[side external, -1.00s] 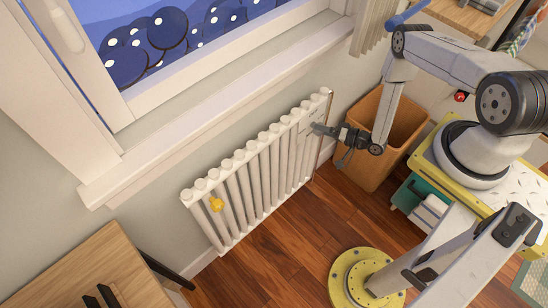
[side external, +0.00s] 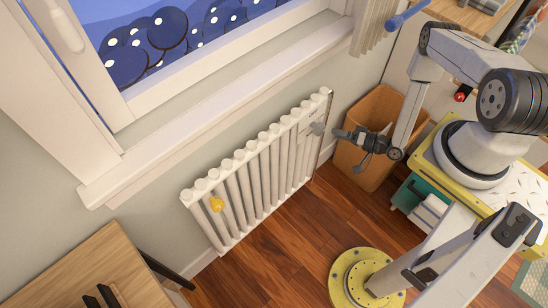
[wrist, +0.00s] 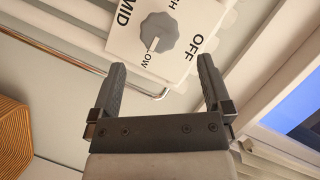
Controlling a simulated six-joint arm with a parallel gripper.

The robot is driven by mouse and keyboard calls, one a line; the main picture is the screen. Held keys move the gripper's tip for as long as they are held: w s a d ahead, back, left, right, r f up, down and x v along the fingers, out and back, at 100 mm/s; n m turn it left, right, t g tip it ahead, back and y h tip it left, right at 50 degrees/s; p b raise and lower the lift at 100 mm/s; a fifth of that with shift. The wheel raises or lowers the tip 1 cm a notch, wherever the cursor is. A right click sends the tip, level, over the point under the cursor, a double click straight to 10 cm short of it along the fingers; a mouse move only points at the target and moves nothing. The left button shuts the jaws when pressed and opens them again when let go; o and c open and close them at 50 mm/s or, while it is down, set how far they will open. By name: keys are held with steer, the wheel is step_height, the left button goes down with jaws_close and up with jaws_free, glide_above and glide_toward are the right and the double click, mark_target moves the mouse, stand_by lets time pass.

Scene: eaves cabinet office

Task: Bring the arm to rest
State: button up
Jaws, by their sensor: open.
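My gripper (side external: 350,144) is open and empty, out in front of the right end of the white radiator (side external: 247,178). A grey knob (side external: 317,128) is on the radiator's right end, and a gap separates it from my fingertips. In the wrist view my two dark fingers (wrist: 162,67) stand wide apart with nothing between them. Beyond them is the same grey knob (wrist: 158,32) on a white plate (wrist: 122,38) marked MID, OFF and LOW, with another label cut off. The knob's white pointer line is towards LOW.
A brown open bin (side external: 363,165) stands on the wood floor below my gripper. A window sill (side external: 215,105) runs above the radiator. A wooden table (side external: 85,270) is at lower left. Floor in front of the radiator is clear.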

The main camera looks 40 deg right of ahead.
steer(key=shift+w+d+g+h, duration=0.3)
steer(key=shift+w+d+g, duration=0.1)
steer(key=shift+d+g, duration=0.3)
steer(key=s+d+r+g+h, duration=0.2)
steer(key=s+d+r+g, duration=0.15)
steer(key=r+g, duration=0.25)
steer(key=s+d+r+g+h, duration=0.2)
steer(key=s+r+g, duration=0.2)
steer(key=r+g, duration=0.25)
steer(key=w+a+r+n+t, duration=0.1)
steer(key=a+r+n, duration=0.3)
steer(key=a+r, duration=0.5)
steer(key=w+a+r+n, duration=0.3)
steer(key=a+r, duration=0.6)
steer(key=r, duration=0.5)
steer(key=shift+n+t, duration=0.35)
steer(key=shift+n, duration=0.05)
